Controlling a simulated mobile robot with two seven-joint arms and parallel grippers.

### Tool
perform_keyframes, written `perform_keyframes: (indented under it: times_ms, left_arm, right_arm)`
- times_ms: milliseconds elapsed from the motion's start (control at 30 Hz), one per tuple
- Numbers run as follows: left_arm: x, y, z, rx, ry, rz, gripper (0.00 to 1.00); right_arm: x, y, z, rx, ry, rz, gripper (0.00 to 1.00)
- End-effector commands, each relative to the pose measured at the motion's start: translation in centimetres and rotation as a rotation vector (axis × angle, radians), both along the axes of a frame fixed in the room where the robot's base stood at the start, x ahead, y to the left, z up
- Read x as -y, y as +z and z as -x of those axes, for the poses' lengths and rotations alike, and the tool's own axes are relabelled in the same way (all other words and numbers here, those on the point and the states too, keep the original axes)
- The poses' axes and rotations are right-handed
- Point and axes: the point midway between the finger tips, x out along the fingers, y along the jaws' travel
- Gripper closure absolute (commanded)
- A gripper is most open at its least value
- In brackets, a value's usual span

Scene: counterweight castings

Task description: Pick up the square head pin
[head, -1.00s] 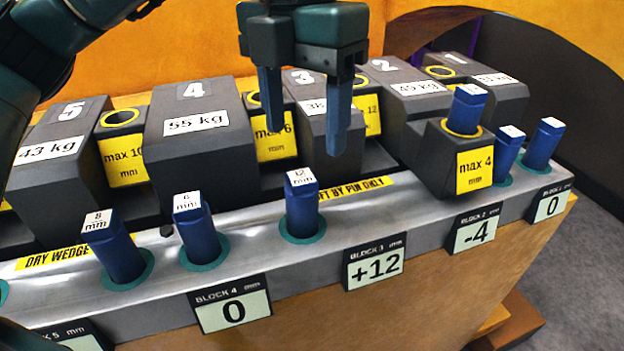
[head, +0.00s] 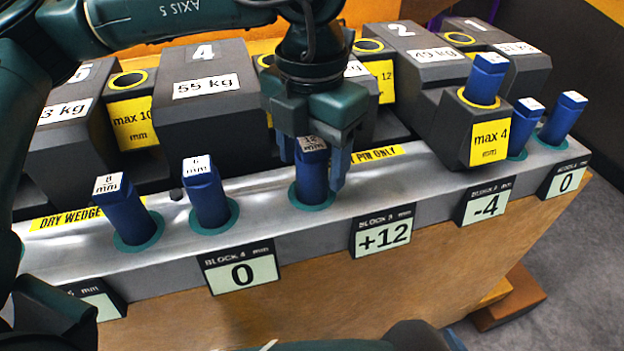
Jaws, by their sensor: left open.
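Several blue square-head pins stand in teal-ringed holes along the grey ledge (head: 262,205). The pin marked 12 mm (head: 311,182) stands upright above the +12 label. My left gripper (head: 315,170) is open, pointing down, with one finger on each side of this pin's head. I cannot tell whether the fingers touch it. The 6 mm pin (head: 207,198) and 8 mm pin (head: 122,212) stand to the left. Another pin (head: 484,80) sits in the yellow-ringed hole of the block marked max 4. Two more pins (head: 523,128) (head: 562,119) stand at the right end. My right gripper is out of view.
Dark numbered castings stand behind the pins, including the 55 kg block (head: 208,110) and 45 kg block (head: 425,75). The max 4 block (head: 448,130) juts toward the ledge on the right. Labels (head: 384,236) hang along the ledge's front face.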

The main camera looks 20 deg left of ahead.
Motion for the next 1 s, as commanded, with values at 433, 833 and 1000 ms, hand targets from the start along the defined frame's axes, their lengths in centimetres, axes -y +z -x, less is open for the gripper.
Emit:
perform_keyframes:
  times_ms: [433,833,1000]
  left_arm:
    - [0.01,-1.58,0.04,0.0,-0.001,0.001,0.42]
    - [0.01,-1.54,0.03,0.001,-0.001,0.001,0.75]
    - [0.01,-1.53,0.03,0.001,-0.001,0.001,0.89]
  right_arm:
    - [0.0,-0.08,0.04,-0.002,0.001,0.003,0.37]
    - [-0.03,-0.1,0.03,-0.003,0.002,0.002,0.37]
    - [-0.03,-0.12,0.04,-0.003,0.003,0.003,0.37]
